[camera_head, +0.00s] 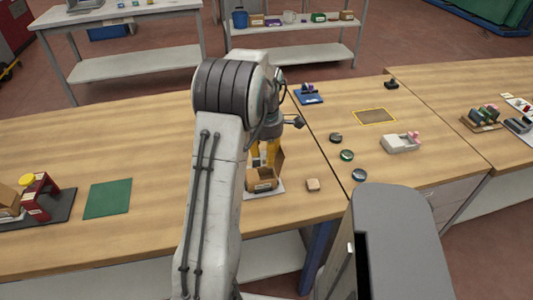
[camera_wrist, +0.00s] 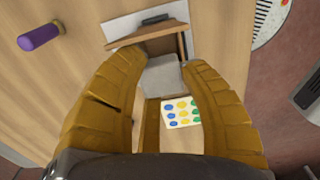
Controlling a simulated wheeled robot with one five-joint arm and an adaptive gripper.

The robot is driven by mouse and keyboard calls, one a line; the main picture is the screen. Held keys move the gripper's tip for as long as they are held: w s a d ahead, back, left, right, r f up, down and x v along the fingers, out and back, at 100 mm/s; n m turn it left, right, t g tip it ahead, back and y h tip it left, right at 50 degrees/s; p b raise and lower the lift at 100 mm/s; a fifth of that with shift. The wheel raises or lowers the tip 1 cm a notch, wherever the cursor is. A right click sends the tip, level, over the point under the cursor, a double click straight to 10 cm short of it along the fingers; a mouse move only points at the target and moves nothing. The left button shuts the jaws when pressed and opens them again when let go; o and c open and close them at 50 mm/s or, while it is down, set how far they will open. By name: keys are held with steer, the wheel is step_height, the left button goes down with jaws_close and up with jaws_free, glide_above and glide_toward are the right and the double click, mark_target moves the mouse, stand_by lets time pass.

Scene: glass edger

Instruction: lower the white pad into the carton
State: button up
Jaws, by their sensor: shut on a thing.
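My gripper (camera_head: 264,158) points down over the small brown carton (camera_head: 262,180) on the near table, partly hidden behind my arm in the head view. In the wrist view, the yellow-brown fingers of my gripper (camera_wrist: 163,62) are closed on the pale white pad (camera_wrist: 164,78). The open carton (camera_wrist: 151,110) shows below and around the pad, with a raised flap. A white sheet with coloured dots (camera_wrist: 180,113) shows beside the pad, at the carton. I cannot tell how deep the pad sits relative to the carton's rim.
The carton stands on a pale plate (camera_head: 249,193). A small wooden block (camera_head: 313,185) lies to its right. Several round dark pieces, including a green-topped one (camera_head: 347,155), lie farther right. A purple handle (camera_wrist: 40,36) shows in the wrist view.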

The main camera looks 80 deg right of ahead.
mark_target(267, 168)
steer(key=shift+f+b, duration=1.95)
steer(key=shift+f, duration=0.85)
steer(key=o, duration=0.8)
steer(key=shift+a, duration=0.1)
steer(key=shift+c, duration=0.2)
steer(key=shift+r, duration=0.1)
steer(key=shift+r+p, duration=0.8)
steer(key=shift+r, duration=0.05)
steer(key=shift+r+p, duration=2.95)
steer(key=shift+r, duration=0.65)
